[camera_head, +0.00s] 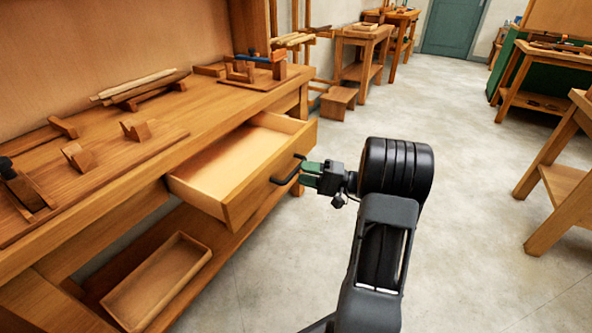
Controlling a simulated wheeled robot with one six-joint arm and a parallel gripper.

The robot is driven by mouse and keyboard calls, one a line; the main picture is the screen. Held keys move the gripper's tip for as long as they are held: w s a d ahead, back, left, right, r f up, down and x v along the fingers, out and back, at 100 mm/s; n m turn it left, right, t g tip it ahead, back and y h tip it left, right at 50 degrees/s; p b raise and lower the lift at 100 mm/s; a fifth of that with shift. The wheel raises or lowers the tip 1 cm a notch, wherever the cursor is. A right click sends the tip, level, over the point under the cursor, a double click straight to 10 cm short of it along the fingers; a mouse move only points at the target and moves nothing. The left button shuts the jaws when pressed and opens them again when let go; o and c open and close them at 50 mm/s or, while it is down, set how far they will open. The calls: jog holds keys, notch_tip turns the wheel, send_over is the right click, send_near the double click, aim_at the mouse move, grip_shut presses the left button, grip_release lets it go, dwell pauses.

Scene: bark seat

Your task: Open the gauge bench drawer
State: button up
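The gauge bench (105,215) is the long wooden bench at the left. Its drawer (262,178) stands pulled well out from under the top, and its pale inside looks empty. A dark bar handle (286,178) is on the drawer's front. My gripper (304,174) is at the handle, reaching in from the right with its green fingers. The fingertips overlap the handle's right part in the picture; whether they are closed around it is too small to tell.
A shallow open wooden box (160,278) rests on the bench's lower shelf. Wooden tools and stands (140,88) lie on the benchtop. A wooden stool (338,102) stands beyond the bench. Another bench (560,182) is at the right edge. Concrete floor (465,150) between is clear.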

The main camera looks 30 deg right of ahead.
jog(key=p+v, duration=0.1)
jog(key=v, duration=0.9)
jog(key=shift+p, duration=0.35)
jog(key=shift+s+f, duration=0.1)
jog(key=shift+s, duration=0.05)
